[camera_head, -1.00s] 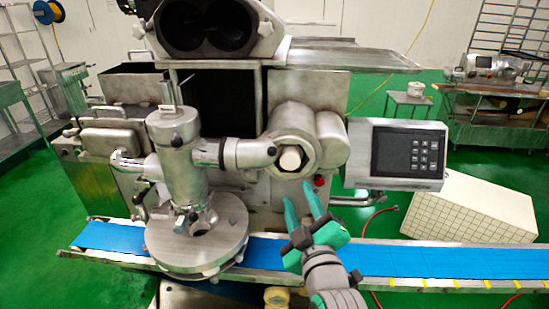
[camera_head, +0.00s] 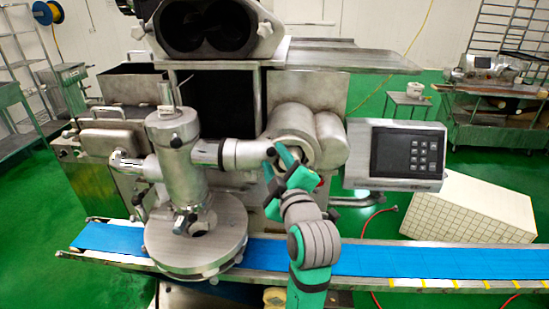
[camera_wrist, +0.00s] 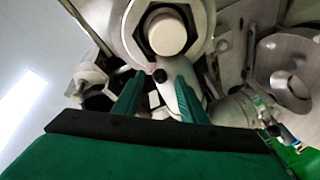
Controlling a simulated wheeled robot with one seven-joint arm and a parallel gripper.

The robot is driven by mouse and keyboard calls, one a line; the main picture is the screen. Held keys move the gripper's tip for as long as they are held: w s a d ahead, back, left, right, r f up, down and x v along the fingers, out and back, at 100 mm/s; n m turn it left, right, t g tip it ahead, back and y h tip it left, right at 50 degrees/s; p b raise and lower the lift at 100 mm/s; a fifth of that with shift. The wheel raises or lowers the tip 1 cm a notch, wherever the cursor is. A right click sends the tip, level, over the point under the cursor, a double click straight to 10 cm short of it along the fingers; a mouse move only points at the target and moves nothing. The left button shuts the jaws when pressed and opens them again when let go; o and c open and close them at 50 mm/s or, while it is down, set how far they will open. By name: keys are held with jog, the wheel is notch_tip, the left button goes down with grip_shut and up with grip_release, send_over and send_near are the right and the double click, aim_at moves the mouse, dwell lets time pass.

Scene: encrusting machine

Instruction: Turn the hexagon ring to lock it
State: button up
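The silver hexagon ring (camera_wrist: 201,28) surrounds a round white knob (camera_wrist: 167,34) at the top of the wrist view. In the head view the ring on the machine's round housing (camera_head: 292,118) is mostly hidden behind my gripper (camera_head: 276,152). My gripper also shows in the wrist view (camera_wrist: 161,77), with its two green fingers apart and just below the ring. A small black knob (camera_wrist: 160,75) on the ring's lower edge appears between the fingertips. I cannot tell whether the fingers touch it.
A silver pipe assembly (camera_head: 180,150) stands close to the left of my gripper. A control panel (camera_head: 408,153) is to the right. A blue conveyor belt (camera_head: 400,262) runs below, and the machine's hopper (camera_head: 205,28) is above.

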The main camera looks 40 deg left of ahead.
jog(key=shift+w+a, duration=0.5)
jog(key=shift+a, duration=0.05)
